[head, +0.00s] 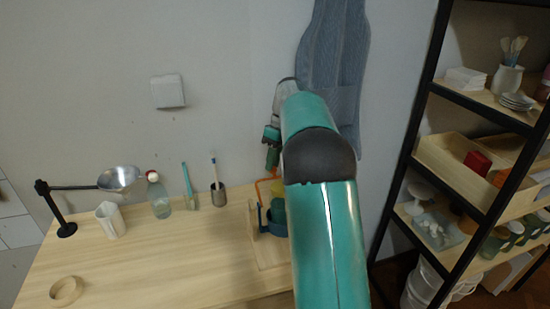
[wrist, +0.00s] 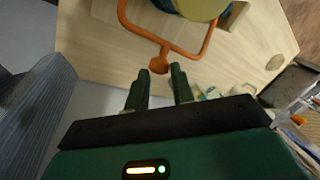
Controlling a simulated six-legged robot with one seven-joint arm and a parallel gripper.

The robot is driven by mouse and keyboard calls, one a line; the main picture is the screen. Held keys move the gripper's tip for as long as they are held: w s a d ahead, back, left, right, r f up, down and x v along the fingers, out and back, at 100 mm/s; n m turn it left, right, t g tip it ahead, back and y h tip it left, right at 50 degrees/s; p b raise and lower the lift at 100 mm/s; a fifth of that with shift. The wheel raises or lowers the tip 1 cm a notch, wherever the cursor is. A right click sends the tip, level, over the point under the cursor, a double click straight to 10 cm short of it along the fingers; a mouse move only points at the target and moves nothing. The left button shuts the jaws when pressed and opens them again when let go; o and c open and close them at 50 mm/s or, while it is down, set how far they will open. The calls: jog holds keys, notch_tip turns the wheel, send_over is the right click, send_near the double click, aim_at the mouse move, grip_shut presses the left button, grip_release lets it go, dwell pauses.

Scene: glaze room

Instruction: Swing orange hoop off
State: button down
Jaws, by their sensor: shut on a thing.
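The orange hoop (wrist: 145,36) shows in the wrist view as a bent bar with a round knob at its near end. My gripper (wrist: 160,76) is shut on the hoop at this knob, with the dark green fingers on either side. Beyond the bar is a blue round pot with a yellow top (wrist: 198,8), cut off by the frame edge. In the head view my gripper (head: 272,158) points down above the hoop (head: 259,186), which is partly hidden by my arm. The blue pot (head: 274,226) and a wooden base (head: 262,250) are below.
The wooden table (head: 150,265) holds a lamp (head: 120,178), a white cup (head: 110,220), a bottle (head: 159,201), a brush holder (head: 218,194) and a wooden ring (head: 66,291). An apron (head: 335,50) hangs behind. A loaded shelf (head: 470,205) stands right. The table's front middle is clear.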

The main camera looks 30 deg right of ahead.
jog(key=shift+w+d, duration=0.15)
jog(key=shift+w, duration=0.05)
dwell(0.3)
jog(key=c, duration=1.2)
grip_release()
jog(key=shift+f, duration=0.15)
jog(key=v, duration=1.4)
jog(key=shift+s, duration=0.15)
